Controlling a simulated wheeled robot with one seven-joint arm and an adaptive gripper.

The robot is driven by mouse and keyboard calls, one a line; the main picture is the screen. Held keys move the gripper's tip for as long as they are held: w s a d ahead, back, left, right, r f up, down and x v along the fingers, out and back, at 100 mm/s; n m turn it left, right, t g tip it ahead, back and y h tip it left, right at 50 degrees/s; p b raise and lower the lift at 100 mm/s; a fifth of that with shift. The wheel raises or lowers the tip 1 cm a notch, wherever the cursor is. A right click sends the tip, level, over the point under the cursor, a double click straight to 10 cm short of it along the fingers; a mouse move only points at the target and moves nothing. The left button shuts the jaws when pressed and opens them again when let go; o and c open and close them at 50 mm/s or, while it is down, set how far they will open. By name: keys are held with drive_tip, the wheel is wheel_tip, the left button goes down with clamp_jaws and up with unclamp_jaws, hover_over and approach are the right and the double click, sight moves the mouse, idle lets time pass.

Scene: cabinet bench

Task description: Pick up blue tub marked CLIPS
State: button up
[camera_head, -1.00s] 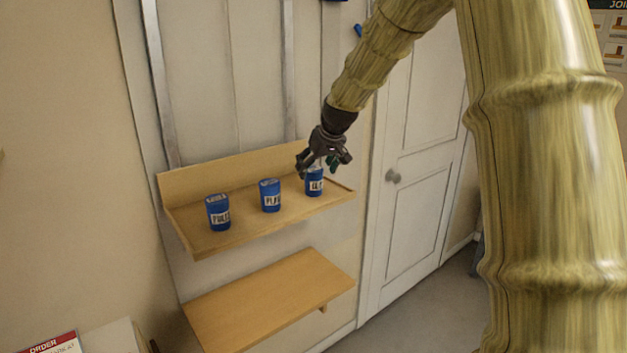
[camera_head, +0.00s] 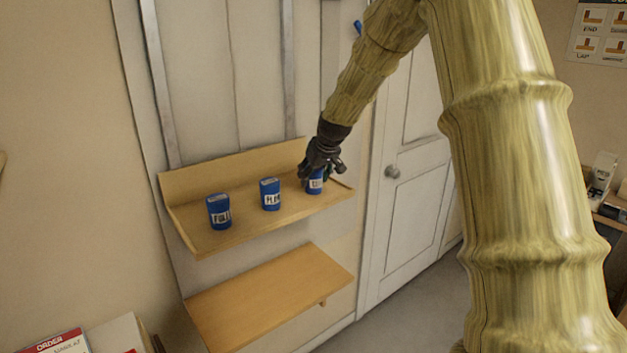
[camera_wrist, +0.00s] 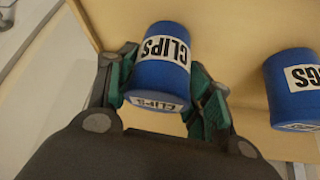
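The blue tub marked CLIPS (camera_wrist: 160,72) stands on the upper wooden shelf, at its right end. In the head view, the tub (camera_head: 315,187) shows below my gripper (camera_head: 319,172), with its top covered by the fingers. In the wrist view my gripper (camera_wrist: 164,68) has its green-padded fingers apart, one on each side of the tub. The left pad is very close to the tub or touching it; a small gap seems to show at the right pad. The CLIPS label is readable on the side and top.
A second blue tub (camera_head: 270,194), its label partly reading GS in the wrist view (camera_wrist: 292,88), stands to the left on the upper shelf (camera_head: 240,236). A third blue tub (camera_head: 218,211) stands farther left. A lower shelf (camera_head: 270,295) is bare. A white door (camera_head: 415,190) is at right.

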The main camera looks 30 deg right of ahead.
drive_tip(key=c, duration=0.3)
drive_tip(key=shift+c, duration=0.2)
